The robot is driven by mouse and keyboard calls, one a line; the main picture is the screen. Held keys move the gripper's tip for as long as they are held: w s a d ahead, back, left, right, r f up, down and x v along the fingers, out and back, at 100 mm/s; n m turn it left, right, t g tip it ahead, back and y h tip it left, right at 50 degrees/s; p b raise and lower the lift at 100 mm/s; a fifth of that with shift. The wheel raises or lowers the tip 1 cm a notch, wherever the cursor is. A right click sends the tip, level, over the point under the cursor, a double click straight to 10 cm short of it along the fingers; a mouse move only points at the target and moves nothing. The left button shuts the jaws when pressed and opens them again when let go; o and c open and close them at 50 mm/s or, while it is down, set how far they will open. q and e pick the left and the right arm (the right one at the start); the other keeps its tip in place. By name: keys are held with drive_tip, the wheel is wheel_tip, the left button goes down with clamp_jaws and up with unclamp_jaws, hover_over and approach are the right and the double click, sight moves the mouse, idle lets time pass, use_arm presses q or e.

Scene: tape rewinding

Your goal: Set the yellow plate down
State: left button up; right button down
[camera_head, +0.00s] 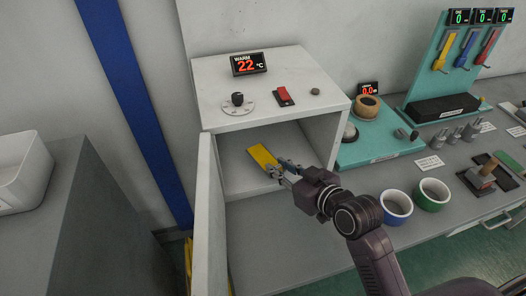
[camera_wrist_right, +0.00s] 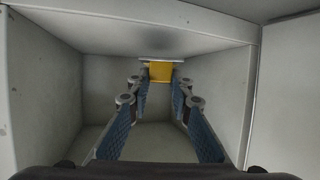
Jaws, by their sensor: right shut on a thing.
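The yellow plate (camera_head: 262,156) is inside the open white cabinet (camera_head: 270,122), just beyond my right gripper's fingertips. In the right wrist view the plate (camera_wrist_right: 160,71) shows between the far ends of the two blue-padded fingers. My right gripper (camera_head: 281,167) reaches in through the cabinet's front opening and is shut on the plate. It also shows in the right wrist view (camera_wrist_right: 160,84). I cannot tell whether the plate touches the cabinet floor. My left gripper is not in view.
The cabinet door (camera_head: 209,220) stands open on the left.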

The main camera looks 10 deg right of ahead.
sight(274, 163)
drive_tip(key=shift+w+a+r+m+t+h, duration=0.15)
drive_tip(key=shift+w+r+m+t+h, duration=0.15)
drive_tip(key=shift+w+r+m+h, duration=0.75)
drive_tip(key=shift+m+h, duration=0.55)
drive_tip(key=shift+h, duration=0.2)
drive_tip(key=w+r, duration=0.1)
drive_tip(key=r, duration=0.1)
drive_tip(key=w+r+b, duration=0.1)
drive_tip(key=shift+w+a+r, duration=0.1)
drive_tip(key=shift+w+r, duration=0.05)
drive_tip(key=shift+r, duration=0.25)
drive_tip(key=shift+w+r+h, duration=0.1)
drive_tip(key=shift+r+h, duration=0.05)
drive_tip(key=shift+h, duration=0.15)
wheel_tip(274, 163, down, 5)
drive_tip(key=shift+f, duration=2.35)
drive_tip(key=c, duration=1.7)
unclamp_jaws()
drive_tip(key=shift+c, duration=0.2)
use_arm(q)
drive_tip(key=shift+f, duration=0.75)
